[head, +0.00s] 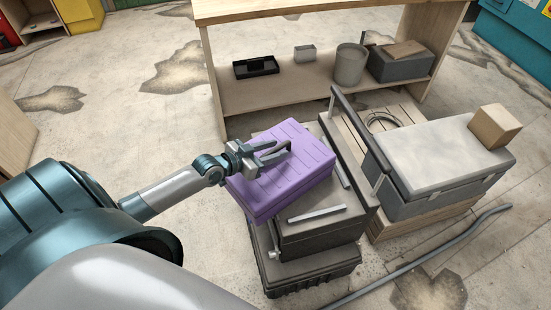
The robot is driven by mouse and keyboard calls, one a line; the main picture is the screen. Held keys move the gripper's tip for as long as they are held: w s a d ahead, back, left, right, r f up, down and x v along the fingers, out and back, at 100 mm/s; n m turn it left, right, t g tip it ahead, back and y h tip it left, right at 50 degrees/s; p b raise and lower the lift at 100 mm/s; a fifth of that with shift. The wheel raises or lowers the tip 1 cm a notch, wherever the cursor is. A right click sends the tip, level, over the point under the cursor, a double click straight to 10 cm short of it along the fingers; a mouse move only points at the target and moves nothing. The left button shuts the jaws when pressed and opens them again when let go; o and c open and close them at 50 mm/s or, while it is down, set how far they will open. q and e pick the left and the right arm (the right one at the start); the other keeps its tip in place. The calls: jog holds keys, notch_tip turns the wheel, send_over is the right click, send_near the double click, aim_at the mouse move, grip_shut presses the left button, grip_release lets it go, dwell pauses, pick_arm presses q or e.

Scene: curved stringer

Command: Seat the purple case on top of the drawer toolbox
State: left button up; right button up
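The purple case (285,172) is a ribbed box lying over the left and back part of the dark drawer toolbox (318,232). Its left side reaches past the toolbox's left edge. I cannot tell whether it rests on the toolbox top or is a little above it. My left gripper (279,152) comes in from the left over the case's top, with its fingers pointing right. A gap shows between the fingers, and a dark part shows at their tips. Whether they hold the case's handle is unclear. My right gripper is not in view.
A grey-topped case (440,155) with a small cardboard box (494,127) stands to the right on a wooden pallet (425,218). A wooden bench (310,10) with a loaded lower shelf stands behind. A grey hose (420,258) lies on the floor at front right.

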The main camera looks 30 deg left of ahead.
pick_arm(q)
jog(key=shift+w+f, duration=0.15)
jog(key=shift+w, duration=0.15)
grip_shut()
dwell(1.5)
jog(key=shift+w+r, duration=0.1)
jog(key=shift+r, duration=0.1)
